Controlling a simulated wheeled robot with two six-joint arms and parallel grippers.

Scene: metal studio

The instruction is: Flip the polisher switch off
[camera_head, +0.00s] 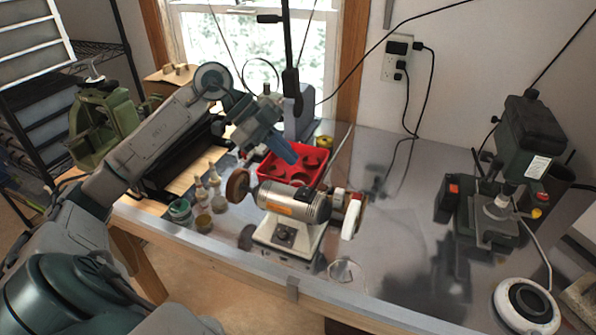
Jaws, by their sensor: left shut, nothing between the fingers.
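The polisher (300,208) stands near the front edge of the metal-topped bench. It has a silver motor body with an orange label, a brown wheel on its left end and a white wheel on its right. Its pale base has a dark round control (284,236) on the front; its switch position is too small to tell. My left gripper (291,157) is shut and empty, above and behind the polisher, over the red tray, apart from the polisher. My right gripper is not in view.
A red tray (314,172) sits behind the polisher. Small jars and bottles (203,222) stand to its left. A drill press (520,150) and a round white device (525,308) are at the right. The bench surface (400,225) right of the polisher is clear.

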